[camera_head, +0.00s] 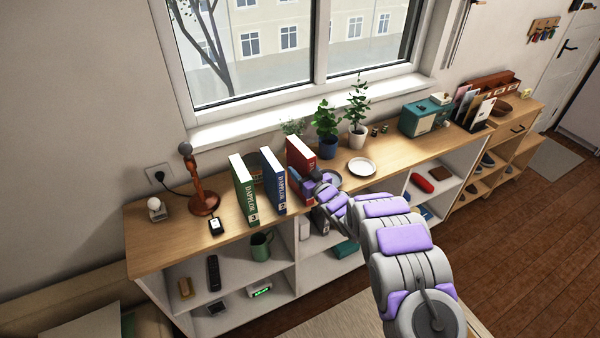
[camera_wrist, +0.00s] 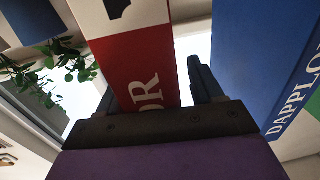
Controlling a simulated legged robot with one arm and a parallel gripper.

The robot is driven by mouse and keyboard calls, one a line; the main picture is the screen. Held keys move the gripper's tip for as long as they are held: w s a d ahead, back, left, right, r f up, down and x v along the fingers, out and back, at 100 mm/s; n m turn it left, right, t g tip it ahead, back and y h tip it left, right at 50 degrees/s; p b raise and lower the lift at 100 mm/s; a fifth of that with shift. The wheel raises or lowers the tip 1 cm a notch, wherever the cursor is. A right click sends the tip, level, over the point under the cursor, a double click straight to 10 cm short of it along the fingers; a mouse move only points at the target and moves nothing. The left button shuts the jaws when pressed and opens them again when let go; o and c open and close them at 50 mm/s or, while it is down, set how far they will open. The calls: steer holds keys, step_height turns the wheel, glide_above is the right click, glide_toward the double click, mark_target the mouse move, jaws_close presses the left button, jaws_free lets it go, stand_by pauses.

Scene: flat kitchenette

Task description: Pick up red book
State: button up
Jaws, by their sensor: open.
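The red book (camera_head: 301,153) stands upright on the wooden shelf top, right of a blue book (camera_head: 273,181) and a green book (camera_head: 243,189). My gripper (camera_head: 306,182) is at the front of the red book, and my arm hides the book's lower part. In the wrist view the red book (camera_wrist: 145,68) fills the space between the two dark fingers of my gripper (camera_wrist: 152,88). The fingers are open, one on each side of its spine. I cannot tell whether either finger touches it. The blue book (camera_wrist: 262,60) shows close beside the right finger.
The window wall is behind. Open shelves (camera_head: 220,270) lie below.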

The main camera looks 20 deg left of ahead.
steer(key=shift+c, duration=0.5)
jaws_close()
